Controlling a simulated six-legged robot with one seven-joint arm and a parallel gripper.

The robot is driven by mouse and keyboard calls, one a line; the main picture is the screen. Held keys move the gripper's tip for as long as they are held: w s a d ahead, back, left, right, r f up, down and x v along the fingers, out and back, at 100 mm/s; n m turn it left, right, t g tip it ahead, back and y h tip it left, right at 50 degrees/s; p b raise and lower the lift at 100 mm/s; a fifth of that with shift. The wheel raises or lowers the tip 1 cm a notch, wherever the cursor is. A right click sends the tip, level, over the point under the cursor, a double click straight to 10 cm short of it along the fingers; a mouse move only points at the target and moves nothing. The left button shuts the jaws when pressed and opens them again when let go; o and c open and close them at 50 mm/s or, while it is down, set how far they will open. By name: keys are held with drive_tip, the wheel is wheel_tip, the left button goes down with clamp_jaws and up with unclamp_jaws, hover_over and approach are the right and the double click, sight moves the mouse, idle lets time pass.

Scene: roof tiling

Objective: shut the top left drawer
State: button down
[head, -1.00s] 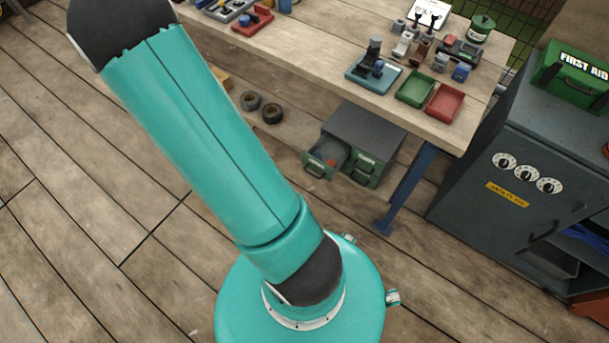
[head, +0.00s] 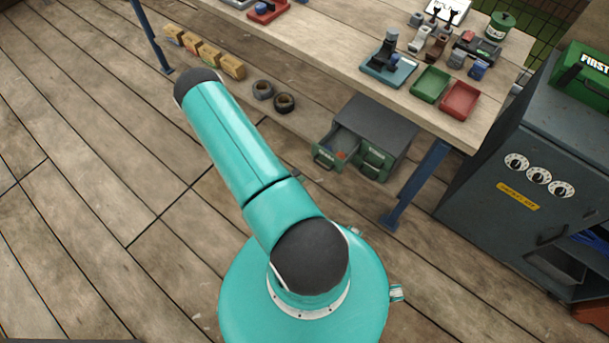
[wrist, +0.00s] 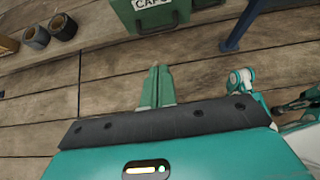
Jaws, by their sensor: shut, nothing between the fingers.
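A dark grey cabinet (head: 376,122) with green drawer fronts stands on the low shelf under the workbench. The right-hand drawers (head: 375,160) look closed. In the wrist view a green drawer front (wrist: 152,27) with a white label shows at the top edge, cut off by the frame. My gripper (wrist: 160,70) points towards it, with its green fingers together and empty, and a gap of floor between. In the head view my arm hides the gripper.
Dark rings (head: 274,96) and several small cardboard boxes (head: 205,52) sit left of the cabinet. A blue bench leg (head: 415,185) stands close on its right. The bench top (head: 330,45) overhangs it. Plank floor in front is clear.

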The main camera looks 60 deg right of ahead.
drive_tip(key=d+r+x, duration=0.1)
drive_tip(key=x, duration=1.1)
drive_tip(key=shift+r, duration=0.2)
drive_tip(key=shift+d, duration=0.15)
